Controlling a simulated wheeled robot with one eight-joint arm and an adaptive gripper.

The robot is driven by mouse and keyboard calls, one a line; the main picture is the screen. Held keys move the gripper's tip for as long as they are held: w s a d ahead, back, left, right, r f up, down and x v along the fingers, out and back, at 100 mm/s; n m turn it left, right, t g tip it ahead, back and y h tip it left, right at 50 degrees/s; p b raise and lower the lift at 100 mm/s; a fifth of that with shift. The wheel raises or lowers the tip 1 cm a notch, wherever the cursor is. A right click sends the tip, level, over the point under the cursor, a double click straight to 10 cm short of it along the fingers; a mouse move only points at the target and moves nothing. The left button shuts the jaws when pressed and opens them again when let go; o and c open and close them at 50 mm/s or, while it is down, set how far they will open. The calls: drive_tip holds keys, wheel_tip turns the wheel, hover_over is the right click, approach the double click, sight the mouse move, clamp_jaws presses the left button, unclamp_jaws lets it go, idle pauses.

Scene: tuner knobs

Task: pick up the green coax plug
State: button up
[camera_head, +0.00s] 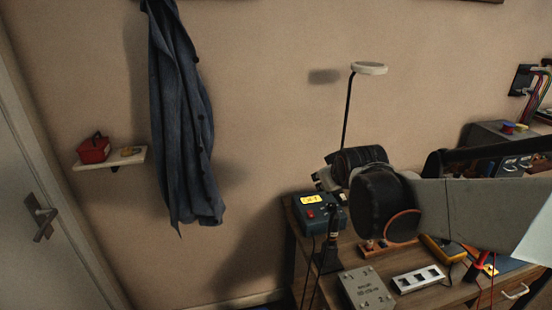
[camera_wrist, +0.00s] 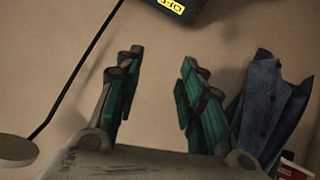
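I cannot make out a green coax plug in either view. My gripper (camera_wrist: 158,78) is open in the wrist view, its two fingers with green pads set wide apart and only bare wall showing between them. In the head view my gripper (camera_head: 322,179) is partly hidden by my dark wrist and shows above the left end of the workbench (camera_head: 292,252). My arm hides part of the bench top there.
A blue box with a yellow display (camera_head: 311,213), a grey metal box (camera_head: 366,289) and a white socket strip (camera_head: 418,278) sit on the bench. A lamp (camera_head: 369,68) rises behind. A coat (camera_head: 180,120) and a shelf (camera_head: 110,160) are on the wall.

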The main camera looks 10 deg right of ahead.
drive_tip(key=w+d+f+n+t, duration=0.1)
drive_tip(key=w+d+f, duration=0.25)
drive_tip(key=w, duration=0.65)
drive_tip(key=d+f, duration=0.4)
drive_tip(key=d, duration=0.4)
drive_tip(key=s+d+f+m, duration=0.1)
drive_tip(key=s+d+f, duration=0.3)
drive_tip(key=s+d, duration=0.3)
drive_tip(key=s+d+f+m+y+b, duration=0.1)
drive_tip(key=s+d+f, duration=0.3)
drive_tip(key=s+d, duration=0.4)
drive_tip(key=s+d+f+m+t+y, duration=0.1)
drive_tip(key=s+d+f, duration=0.3)
drive_tip(key=s+d, duration=0.3)
drive_tip(key=shift+s+d+f, duration=0.1)
drive_tip(key=shift+s+d, duration=0.15)
drive_tip(key=shift+s, duration=0.3)
drive_tip(key=b+x, duration=0.3)
drive_tip(key=x, duration=0.4)
drive_tip(key=shift+w+a+f, duration=0.1)
drive_tip(key=shift+w+f, duration=0.1)
drive_tip(key=shift+w, duration=0.15)
drive_tip(key=shift+b+x, duration=1.3)
drive_tip(key=shift+x, duration=1.65)
drive_tip(key=shift+a+r, duration=0.1)
drive_tip(key=shift+r, duration=0.15)
